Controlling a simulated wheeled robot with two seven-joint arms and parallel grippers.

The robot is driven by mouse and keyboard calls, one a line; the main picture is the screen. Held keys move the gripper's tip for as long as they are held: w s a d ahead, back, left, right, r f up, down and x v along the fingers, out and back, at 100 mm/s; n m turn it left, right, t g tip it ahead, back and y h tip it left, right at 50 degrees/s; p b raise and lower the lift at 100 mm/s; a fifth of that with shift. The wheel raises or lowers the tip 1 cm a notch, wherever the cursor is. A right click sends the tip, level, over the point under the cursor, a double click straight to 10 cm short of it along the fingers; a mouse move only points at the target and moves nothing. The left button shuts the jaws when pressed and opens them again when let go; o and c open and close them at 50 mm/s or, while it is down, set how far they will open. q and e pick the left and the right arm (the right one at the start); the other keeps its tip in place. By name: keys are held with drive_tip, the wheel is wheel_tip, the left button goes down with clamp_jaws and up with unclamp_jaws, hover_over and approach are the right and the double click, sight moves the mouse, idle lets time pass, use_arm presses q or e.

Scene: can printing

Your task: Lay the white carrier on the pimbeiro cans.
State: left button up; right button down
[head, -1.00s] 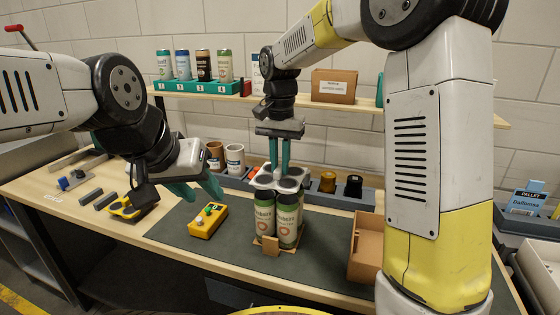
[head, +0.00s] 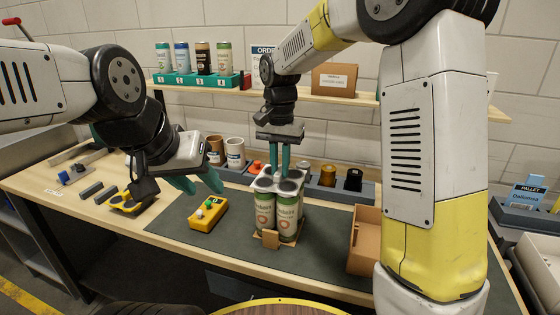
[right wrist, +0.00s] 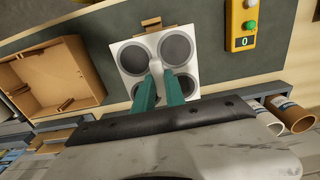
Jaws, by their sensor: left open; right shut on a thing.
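The white carrier (head: 276,185), a flat plate with round holes, lies level at the tops of the pimbeiro cans. The right wrist view shows grey round can tops in the holes of the carrier (right wrist: 153,47). The cans (head: 264,211) stand upright in a tight group, pale with green bands. My right gripper (head: 280,167) points down and is shut on the middle of the carrier; its green fingers also show in the right wrist view (right wrist: 160,85). I cannot tell whether the carrier is fully seated. My left gripper (head: 198,184) is open and empty, left of the cans.
A yellow button box (head: 208,213) stands left of the cans on the dark mat (head: 225,245). An open cardboard box (head: 364,240) is to the right. Cups (head: 235,152) and a grey rack (head: 340,192) are behind. A shelf with sample cans (head: 203,58) runs along the wall.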

drive_tip(key=c, duration=1.3)
unclamp_jaws()
wheel_tip(320, 180, up, 7)
drive_tip(key=shift+f, duration=0.1)
drive_tip(key=shift+r, duration=0.5)
drive_tip(key=shift+d, duration=0.1)
